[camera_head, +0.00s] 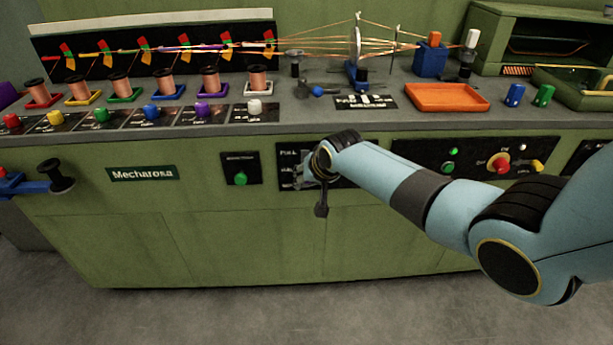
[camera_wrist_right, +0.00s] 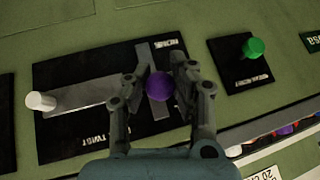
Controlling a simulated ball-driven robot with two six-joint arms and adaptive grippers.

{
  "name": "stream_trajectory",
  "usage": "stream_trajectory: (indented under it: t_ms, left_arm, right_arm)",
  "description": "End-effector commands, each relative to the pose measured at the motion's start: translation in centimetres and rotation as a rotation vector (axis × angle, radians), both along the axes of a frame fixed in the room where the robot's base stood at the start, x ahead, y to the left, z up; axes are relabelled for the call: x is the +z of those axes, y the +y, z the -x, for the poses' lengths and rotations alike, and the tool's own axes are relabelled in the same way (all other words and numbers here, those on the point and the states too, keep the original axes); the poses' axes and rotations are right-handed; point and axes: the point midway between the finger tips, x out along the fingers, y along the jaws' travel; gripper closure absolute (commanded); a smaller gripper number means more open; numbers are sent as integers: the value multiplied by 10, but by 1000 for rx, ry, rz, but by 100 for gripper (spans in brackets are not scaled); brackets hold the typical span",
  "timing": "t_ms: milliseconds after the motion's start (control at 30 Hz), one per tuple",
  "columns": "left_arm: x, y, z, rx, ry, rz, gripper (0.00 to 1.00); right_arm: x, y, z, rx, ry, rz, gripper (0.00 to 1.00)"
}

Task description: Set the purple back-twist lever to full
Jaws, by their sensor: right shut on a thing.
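The purple ball knob of the back-twist lever (camera_wrist_right: 160,86) shows in the right wrist view between the two fingers of my right gripper (camera_wrist_right: 161,90). The fingers are shut on it, one on each side. The lever sits on a black panel (camera_wrist_right: 60,77) with a grey slot plate, and a white knob (camera_wrist_right: 41,101) stands at the other end of that panel. In the head view my right gripper (camera_head: 308,175) is at the black panel (camera_head: 286,171) on the green cabinet front, and it hides the purple knob there. My left gripper is not in view.
A green button (camera_head: 241,178) sits on a small panel left of the lever panel. Above is the worktop with spools (camera_head: 165,80) and an orange tray (camera_head: 447,98). The floor in front is clear.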

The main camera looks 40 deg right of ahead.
Motion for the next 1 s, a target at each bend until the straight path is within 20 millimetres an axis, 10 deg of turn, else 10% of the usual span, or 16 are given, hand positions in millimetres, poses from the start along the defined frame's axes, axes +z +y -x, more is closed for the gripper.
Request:
stream_trajectory:
  t_ms: [433,467,667,1000]
  left_arm:
    - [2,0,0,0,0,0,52]
    - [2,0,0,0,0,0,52]
    - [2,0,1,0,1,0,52]
    - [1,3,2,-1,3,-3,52]
  right_arm:
    - [13,-4,-10,1,-29,12,100]
    - [13,-4,-10,1,-29,12,75]
    - [10,-3,-8,1,-23,8,49]
    - [10,-2,-4,0,-19,7,49]
